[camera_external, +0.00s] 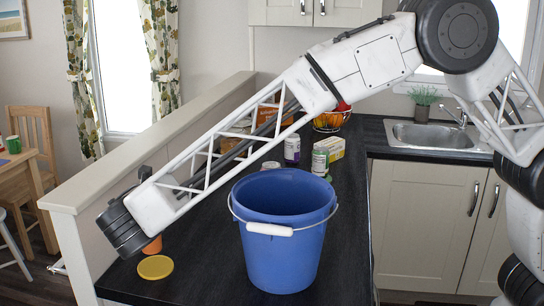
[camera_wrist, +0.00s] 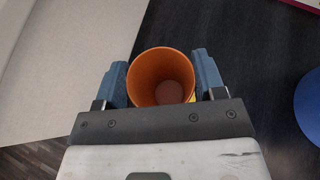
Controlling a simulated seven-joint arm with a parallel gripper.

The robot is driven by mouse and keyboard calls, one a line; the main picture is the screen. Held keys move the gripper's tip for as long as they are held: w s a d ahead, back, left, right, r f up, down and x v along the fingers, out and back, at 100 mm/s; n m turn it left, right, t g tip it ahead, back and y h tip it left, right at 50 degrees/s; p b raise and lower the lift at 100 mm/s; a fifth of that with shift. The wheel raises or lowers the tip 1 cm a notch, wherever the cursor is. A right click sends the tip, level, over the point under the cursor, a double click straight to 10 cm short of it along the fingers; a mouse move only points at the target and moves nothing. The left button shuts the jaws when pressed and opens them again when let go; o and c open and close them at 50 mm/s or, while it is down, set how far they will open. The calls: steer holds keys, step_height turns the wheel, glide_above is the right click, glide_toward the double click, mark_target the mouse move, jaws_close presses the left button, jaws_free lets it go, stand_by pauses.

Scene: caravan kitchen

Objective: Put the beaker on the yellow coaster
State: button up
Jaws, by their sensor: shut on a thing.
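An orange beaker (camera_wrist: 161,78) stands open end up between the two blue fingers of my gripper (camera_wrist: 162,82) in the wrist view. The fingers are shut on its sides. In the external view the beaker (camera_external: 152,245) shows only in part, below my wrist, which hides its upper part and the fingers. The round yellow coaster (camera_external: 155,268) lies flat on the dark counter, just in front of the beaker in that view. In the wrist view only a small yellow sliver (camera_wrist: 193,98) shows beside the beaker. I cannot tell whether the beaker is above the counter or touching it.
A large blue bucket (camera_external: 283,245) with a wire handle stands to the right of the coaster. A low partition ledge (camera_external: 160,140) borders the counter on the left. Cans (camera_external: 292,150), a box (camera_external: 330,147) and a fruit basket (camera_external: 331,122) stand farther back.

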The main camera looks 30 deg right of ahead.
steer(key=shift+f, duration=2.35)
steer(key=shift+f, duration=0.15)
steer(key=o, duration=0.9)
steer(key=shift+s+r, duration=0.15)
steer(key=shift+r, duration=0.1)
steer(key=v, duration=1.1)
steer(key=shift+s+a, duration=0.2)
steer(key=shift+s, duration=0.1)
steer(key=shift+r, duration=0.1)
